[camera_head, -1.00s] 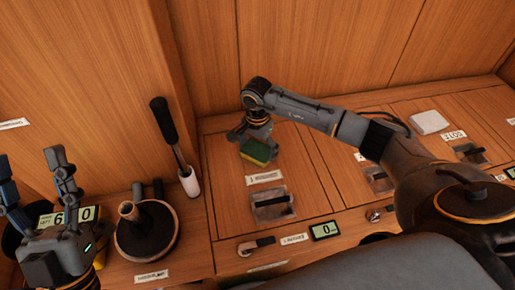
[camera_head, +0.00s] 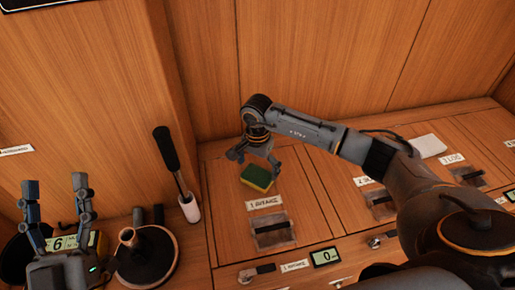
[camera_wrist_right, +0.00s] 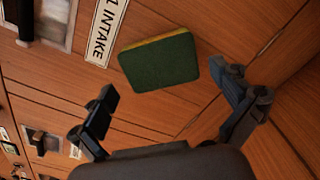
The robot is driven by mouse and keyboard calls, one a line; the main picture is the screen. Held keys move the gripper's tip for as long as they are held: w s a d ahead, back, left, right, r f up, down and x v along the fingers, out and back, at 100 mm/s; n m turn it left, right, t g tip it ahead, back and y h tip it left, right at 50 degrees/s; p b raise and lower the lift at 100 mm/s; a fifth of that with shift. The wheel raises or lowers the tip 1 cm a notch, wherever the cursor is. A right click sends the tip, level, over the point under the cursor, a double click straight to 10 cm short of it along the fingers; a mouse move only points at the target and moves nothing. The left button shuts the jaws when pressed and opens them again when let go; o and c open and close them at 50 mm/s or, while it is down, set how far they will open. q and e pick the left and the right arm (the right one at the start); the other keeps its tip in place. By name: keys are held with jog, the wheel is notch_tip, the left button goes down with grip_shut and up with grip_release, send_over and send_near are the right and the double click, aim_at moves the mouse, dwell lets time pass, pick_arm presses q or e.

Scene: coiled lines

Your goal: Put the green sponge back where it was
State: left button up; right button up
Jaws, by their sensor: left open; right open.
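The green sponge (camera_head: 257,178), green on top with a yellow layer below, lies flat on the wooden counter just behind the "1 INTAKE" label. It also shows in the right wrist view (camera_wrist_right: 159,62), ahead of the fingers. My right gripper (camera_head: 259,157) is open and empty just behind and above the sponge, with a finger on either side in the wrist view and a gap to it. My left gripper (camera_head: 56,202) is open and empty at the far left, fingers pointing up.
The "1 INTAKE" label (camera_head: 265,203) and a dark recessed slot (camera_head: 272,232) lie in front of the sponge. A black-handled tool (camera_head: 167,150) and a round dark coil stand (camera_head: 146,256) stand to the left. A white block (camera_head: 427,146) lies at the right.

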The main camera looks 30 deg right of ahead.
aim_at(257, 175)
pick_arm(q)
notch_tip(257, 175, down, 10)
jog(key=w+g+y+p, duration=0.2)
jog(key=g, duration=0.4)
jog(key=shift+w+a+f+g, duration=0.25)
jog(key=shift+w+a+g, duration=0.05)
jog(key=shift+w+a, duration=0.1)
pick_arm(e)
notch_tip(257, 175, up, 9)
jog(key=shift+f, duration=0.15)
jog(key=shift+a, duration=0.1)
